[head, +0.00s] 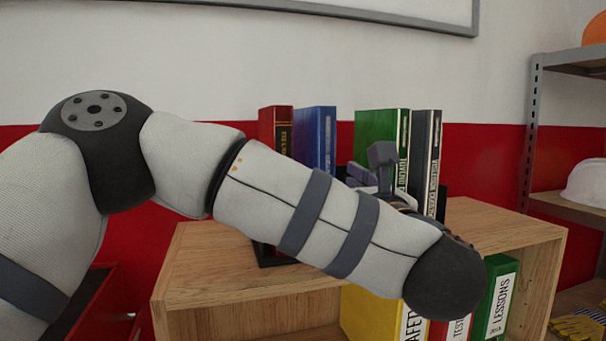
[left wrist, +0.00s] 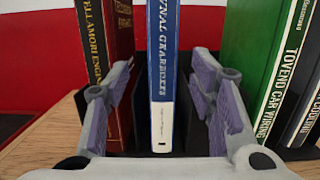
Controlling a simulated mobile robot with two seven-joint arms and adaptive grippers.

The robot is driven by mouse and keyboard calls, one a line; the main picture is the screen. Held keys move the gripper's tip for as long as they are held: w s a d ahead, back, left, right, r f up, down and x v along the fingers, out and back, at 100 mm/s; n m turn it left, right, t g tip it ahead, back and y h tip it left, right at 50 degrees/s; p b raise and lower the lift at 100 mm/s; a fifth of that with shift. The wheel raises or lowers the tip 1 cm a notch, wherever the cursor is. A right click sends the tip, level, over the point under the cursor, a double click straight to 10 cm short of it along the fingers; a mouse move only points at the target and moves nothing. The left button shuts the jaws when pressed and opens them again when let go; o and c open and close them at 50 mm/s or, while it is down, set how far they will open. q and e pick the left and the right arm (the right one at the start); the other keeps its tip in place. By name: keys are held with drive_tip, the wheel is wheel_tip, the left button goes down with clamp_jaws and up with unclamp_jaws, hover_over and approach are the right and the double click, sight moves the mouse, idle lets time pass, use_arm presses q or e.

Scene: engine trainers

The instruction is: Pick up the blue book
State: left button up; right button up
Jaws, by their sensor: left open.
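The blue book (head: 316,138) stands upright on top of the wooden bookcase, between a red book and a green book. In the left wrist view its blue and white spine (left wrist: 162,80) faces me. My left gripper (head: 376,168) is partly hidden behind my forearm in the head view. In the left wrist view the left gripper (left wrist: 163,92) is open, with one finger on each side of the blue spine. The left finger overlaps the red book; the right finger is in front of the gap before the green book. I see no clear contact. My right gripper is out of view.
The red book (head: 274,128) leaves little room left of the blue book. The green book (head: 380,137) and a grey book (head: 424,150) stand to the right. The wooden bookcase (head: 215,262) holds more binders below. A metal shelf (head: 533,150) stands at right.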

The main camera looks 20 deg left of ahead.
sight(314, 161)
use_arm(q)
drive_tip(key=x, duration=1)
drive_tip(key=shift+w, duration=0.2)
clamp_jaws()
drive_tip(key=shift+r, duration=0.15)
